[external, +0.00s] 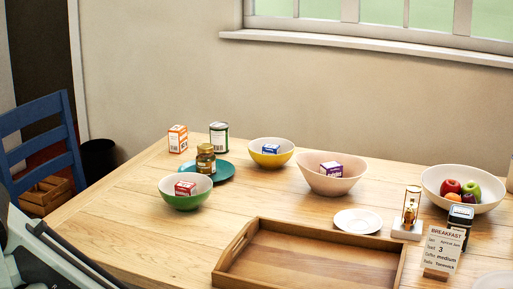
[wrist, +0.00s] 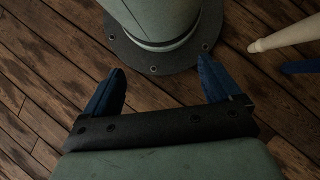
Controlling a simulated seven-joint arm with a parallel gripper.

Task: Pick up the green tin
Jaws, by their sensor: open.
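A tin with a green and white label (external: 219,137) stands upright at the back left of the wooden table, behind a teal plate. It is the only tin with green that I make out. My gripper (wrist: 160,88) shows in the wrist view, its two blue fingers spread wide with nothing between them. It points down at the plank floor near my own base, away from the table top. The tin is not in the wrist view. In the external view only part of my arm shows at the lower left; the gripper is out of that picture.
An orange box (external: 178,139) stands left of the tin. A jar (external: 205,159) stands on the teal plate (external: 225,172) in front. A green bowl (external: 185,200) and a yellow bowl (external: 271,161) are near. A wooden tray (external: 229,282) lies at the front. A blue chair (external: 62,135) stands left.

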